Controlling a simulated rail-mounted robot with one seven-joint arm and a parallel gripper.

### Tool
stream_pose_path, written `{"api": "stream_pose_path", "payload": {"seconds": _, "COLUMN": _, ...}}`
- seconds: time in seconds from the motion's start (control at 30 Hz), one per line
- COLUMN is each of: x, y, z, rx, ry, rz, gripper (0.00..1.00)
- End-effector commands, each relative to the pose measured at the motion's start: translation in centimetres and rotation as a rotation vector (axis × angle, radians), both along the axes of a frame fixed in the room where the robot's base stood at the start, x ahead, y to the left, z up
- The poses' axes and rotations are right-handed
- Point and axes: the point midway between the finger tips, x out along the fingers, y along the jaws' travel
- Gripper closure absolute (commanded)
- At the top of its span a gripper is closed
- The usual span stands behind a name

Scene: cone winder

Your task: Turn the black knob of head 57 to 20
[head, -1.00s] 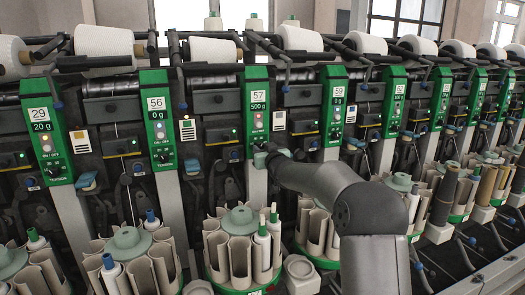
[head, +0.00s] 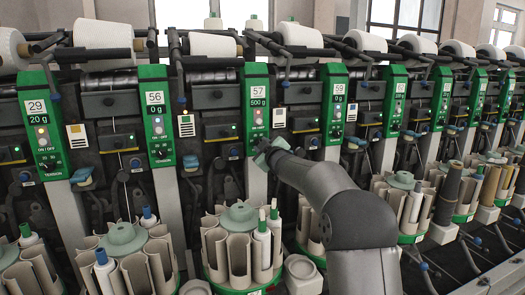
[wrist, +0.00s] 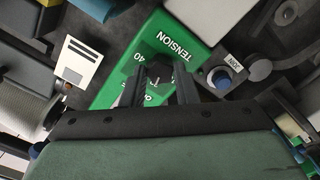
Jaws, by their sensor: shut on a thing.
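My gripper (head: 262,146) is at the lower end of this panel and hides the black knob there. In the wrist view my gripper (wrist: 158,88) has its two dark fingers on either side of the black knob (wrist: 159,72), shut on it. The panel (wrist: 122,92) appears turned over there, with the word TENSION and a 40 beside the knob. The knob's pointer setting cannot be read.
Neighbouring panels are head 56 (head: 157,125) on the left, showing 0 g, and head 59 (head: 335,105) on the right. A blue button (wrist: 222,78) is close to the fingers. A cone-topped bobbin magazine (head: 240,218) stands below head 57.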

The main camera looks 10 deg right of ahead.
Motion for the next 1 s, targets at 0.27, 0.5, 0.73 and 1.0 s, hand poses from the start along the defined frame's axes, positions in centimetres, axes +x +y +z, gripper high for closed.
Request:
{"api": "stream_pose_path", "payload": {"seconds": 0.27, "x": 0.0, "y": 0.07, "z": -0.03, "rx": -0.114, "ry": -0.022, "rz": 0.001, "gripper": 0.96}}
{"api": "stream_pose_path", "payload": {"seconds": 0.5, "x": 0.0, "y": 0.04, "z": -0.01, "rx": -0.147, "ry": -0.027, "rz": 0.001, "gripper": 0.96}}
{"api": "stream_pose_path", "payload": {"seconds": 0.73, "x": 0.01, "y": 0.02, "z": 0.01, "rx": -0.149, "ry": -0.027, "rz": 0.001, "gripper": 0.96}}
{"api": "stream_pose_path", "payload": {"seconds": 1.0, "x": 0.01, "y": 0.02, "z": 0.01, "rx": -0.147, "ry": -0.028, "rz": 0.0, "gripper": 0.51}}
